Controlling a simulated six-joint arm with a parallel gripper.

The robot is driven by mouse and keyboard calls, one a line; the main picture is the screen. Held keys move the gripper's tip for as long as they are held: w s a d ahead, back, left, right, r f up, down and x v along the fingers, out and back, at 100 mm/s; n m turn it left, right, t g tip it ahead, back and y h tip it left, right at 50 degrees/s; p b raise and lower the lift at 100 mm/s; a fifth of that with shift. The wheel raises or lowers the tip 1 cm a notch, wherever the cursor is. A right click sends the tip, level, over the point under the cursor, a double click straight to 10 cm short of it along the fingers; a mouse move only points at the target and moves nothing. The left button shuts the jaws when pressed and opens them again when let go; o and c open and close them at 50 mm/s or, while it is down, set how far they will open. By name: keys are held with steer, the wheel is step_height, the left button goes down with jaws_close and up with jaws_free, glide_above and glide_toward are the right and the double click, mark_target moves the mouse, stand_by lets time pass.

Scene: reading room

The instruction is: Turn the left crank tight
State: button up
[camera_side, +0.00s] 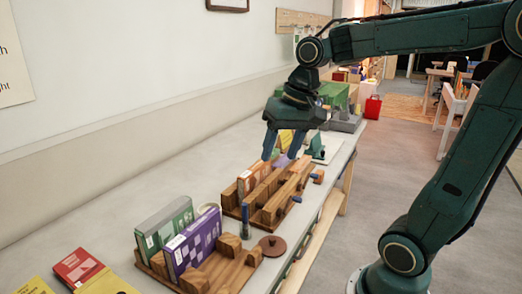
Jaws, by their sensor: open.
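My gripper (284,146) hangs above the table with its two blue fingers pointing down and apart, nothing seen between them. Below it stands a wooden book press (263,208) with an orange book (250,178) in it. A dark blue upright handle (245,222) shows at the press's near end, and a shorter blue handle (297,199) at its right front. I cannot tell which of these is the left crank or how tight either is. My gripper is clear of both handles.
A nearer wooden stand (225,272) holds a purple book (192,245) and a green book (163,229). A reddish-brown disc (272,246) is beside it near the table's right edge. Red and yellow books (78,267) lie at bottom left. The table's left side (90,205) is bare.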

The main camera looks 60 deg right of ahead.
steer(key=w+d+f+m+g, duration=0.1)
steer(key=w+d+f+m, duration=0.15)
steer(key=w+d, duration=0.35)
steer(key=m+g+y, duration=0.2)
steer(key=m+y, duration=0.2)
steer(key=m, duration=0.5)
glide_above(299, 197)
steer(key=d, duration=0.6)
step_height(299, 197, down, 11)
steer(key=shift+w+r, duration=0.15)
steer(key=shift+w, duration=0.1)
steer(key=shift+a, duration=0.1)
steer(key=shift+x, duration=6.9)
steer(key=shift+w+d, duration=0.1)
steer(key=shift+d, duration=0.1)
jaws_close()
